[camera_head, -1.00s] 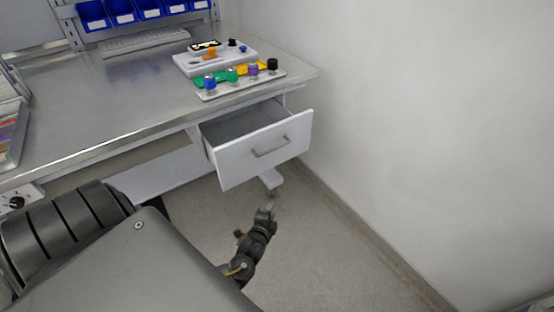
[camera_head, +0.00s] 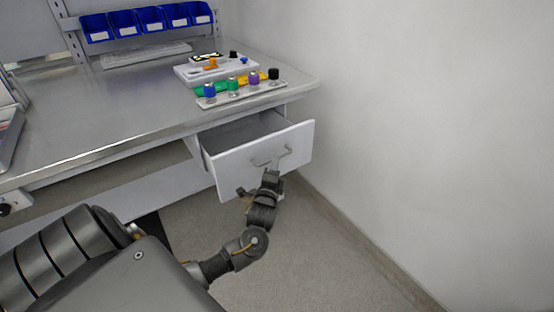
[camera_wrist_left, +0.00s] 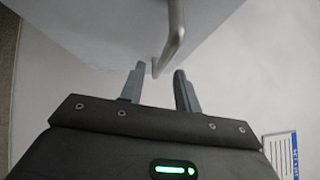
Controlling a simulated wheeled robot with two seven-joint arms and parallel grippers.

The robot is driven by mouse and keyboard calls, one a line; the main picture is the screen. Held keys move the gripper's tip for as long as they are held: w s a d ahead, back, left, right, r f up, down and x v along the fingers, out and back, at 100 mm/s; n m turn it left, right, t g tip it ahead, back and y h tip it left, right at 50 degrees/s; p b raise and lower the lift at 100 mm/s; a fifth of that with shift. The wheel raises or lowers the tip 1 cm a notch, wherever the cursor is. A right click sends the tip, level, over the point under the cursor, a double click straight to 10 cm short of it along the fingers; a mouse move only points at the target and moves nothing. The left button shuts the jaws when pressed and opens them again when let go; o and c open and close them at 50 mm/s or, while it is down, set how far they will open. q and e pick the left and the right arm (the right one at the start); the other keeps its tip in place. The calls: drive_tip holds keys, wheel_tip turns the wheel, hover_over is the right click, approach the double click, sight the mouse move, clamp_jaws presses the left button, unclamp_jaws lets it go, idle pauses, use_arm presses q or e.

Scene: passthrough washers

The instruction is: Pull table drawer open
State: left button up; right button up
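The white table drawer (camera_head: 235,166) stands pulled out from under the right end of the metal table (camera_head: 110,115), with its empty-looking inside showing. Its grey bar handle (camera_head: 270,160) is on the drawer front. The handle also shows in the left wrist view (camera_wrist_left: 176,35), its bent end near the fingertips. My left gripper (camera_head: 274,167) is just in front of the handle in the head view. In the left wrist view its two fingers (camera_wrist_left: 158,78) are apart, with the handle's end between or just beyond the tips; contact cannot be told. My right gripper is not in view.
A white wall (camera_head: 430,130) rises close to the right of the drawer. Blue bins (camera_head: 150,20) hang at the back. The floor (camera_head: 320,250) before the drawer is clear.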

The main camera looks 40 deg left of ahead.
use_arm(q)
drive_tip(key=shift+x, duration=1.85)
clamp_jaws()
